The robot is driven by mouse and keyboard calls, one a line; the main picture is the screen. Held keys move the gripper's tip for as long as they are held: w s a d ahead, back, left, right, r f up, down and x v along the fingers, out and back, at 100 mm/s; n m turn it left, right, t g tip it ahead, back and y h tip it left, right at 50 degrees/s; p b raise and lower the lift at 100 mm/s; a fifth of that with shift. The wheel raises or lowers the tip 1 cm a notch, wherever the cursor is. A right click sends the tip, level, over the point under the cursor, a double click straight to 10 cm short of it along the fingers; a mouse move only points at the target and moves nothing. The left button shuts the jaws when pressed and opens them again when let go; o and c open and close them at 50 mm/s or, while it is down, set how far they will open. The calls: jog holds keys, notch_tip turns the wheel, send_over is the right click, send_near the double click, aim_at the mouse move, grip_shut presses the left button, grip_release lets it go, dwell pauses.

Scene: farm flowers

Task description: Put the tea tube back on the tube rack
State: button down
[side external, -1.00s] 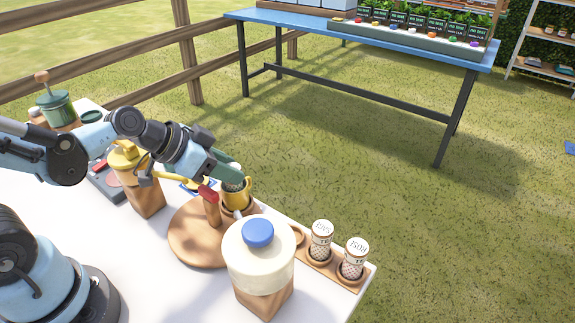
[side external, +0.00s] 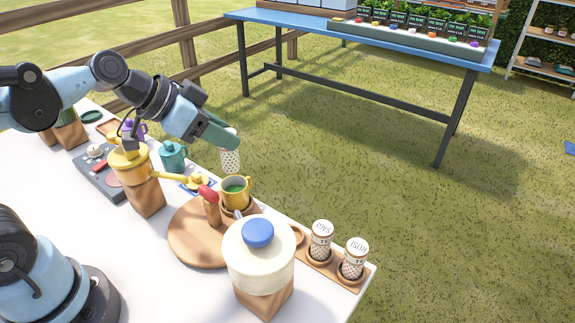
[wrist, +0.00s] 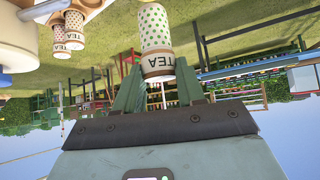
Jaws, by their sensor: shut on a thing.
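My gripper (side external: 230,141) is shut on a white tea tube (side external: 230,160) with green dots and holds it in the air above and behind a yellow cup (side external: 234,193) with green liquid. In the wrist view the tube (wrist: 155,38) sits between my fingertips, with a "TEA" label at its gripped end. The wooden tube rack (side external: 333,273) lies at the table's right corner. Two similar tubes stand in it, one in the middle (side external: 321,241) and one at the right end (side external: 354,259).
The large cream jar (side external: 259,252) with a blue knob stands left of the rack. A round wooden board (side external: 190,240) and a yellow-topped canister (side external: 138,180) with a long spout are near the cup. Open air lies beyond the table's far edge.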

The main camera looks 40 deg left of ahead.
jog(key=shift+w+d+r, duration=0.1)
jog(key=shift+d+r, duration=0.2)
jog(key=shift+d, duration=0.1)
jog(key=w+d+f+m+g+h, duration=0.15)
jog(key=d+m+g+h, duration=0.35)
jog(key=d+m, duration=0.5)
jog(key=shift+n, duration=0.7)
jog(key=shift+s+d+f, duration=0.1)
jog(key=shift+d+f, duration=0.25)
jog(key=shift+f, duration=1.35)
jog(key=shift+s+d+f, duration=0.1)
jog(key=shift+d+f, duration=0.25)
jog(key=shift+f, duration=1.35)
jog(key=shift+d+f, duration=0.35)
jog(key=shift+f, duration=1.35)
jog(key=shift+f, duration=0.1)
jog(key=c, duration=0.7)
grip_release()
